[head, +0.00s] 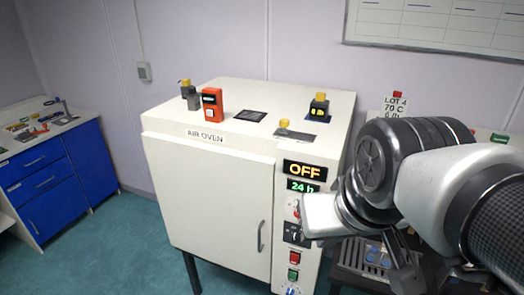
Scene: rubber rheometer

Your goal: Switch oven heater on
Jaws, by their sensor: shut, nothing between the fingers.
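The white air oven (212,190) stands in the middle of the head view with its door closed. Its control panel runs down the right side of the front. An upper display (304,170) reads OFF in orange, and a smaller green display (302,186) reads 24 h. Below are a black switch block (295,235), a red button (294,257), a green button (293,274) and a blue-marked knob (291,291). My gripper (318,216) is in front of the panel's right edge, near the black block. Its fingertips are hard to make out; it is shut and empty. Whether it touches the panel cannot be told.
An orange device (212,104) and several yellow-topped pieces stand on the oven top. The vertical door handle (261,236) sticks out left of the panel. A dark slotted rack (365,258) is at lower right, partly behind my arm. Blue cabinets (60,170) stand far left; floor between is clear.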

